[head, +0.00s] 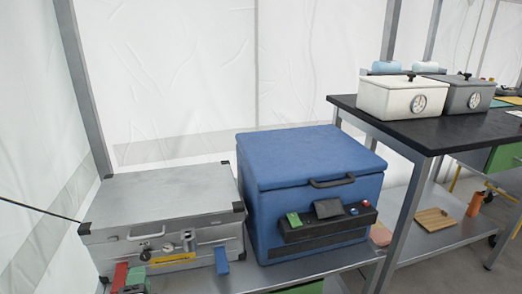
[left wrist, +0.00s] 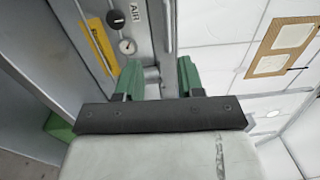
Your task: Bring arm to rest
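My left gripper (left wrist: 160,78) shows in the left wrist view. Its two green fingers stand apart on a black bar, with a pale housing below. Nothing is clearly held between them; a grey metal panel (left wrist: 165,30) lies beyond. The panel carries the word AIR, a black knob (left wrist: 115,19), a round gauge (left wrist: 127,46) and a yellow strip (left wrist: 98,45). My right gripper is not in view.
In the head view, a metal case (head: 165,200) and a blue cooler (head: 305,160) stand on a low bench. To the right, a black-topped table (head: 430,130) bears white (head: 400,98) and grey (head: 460,97) boxes with dials. White tent walls close the back.

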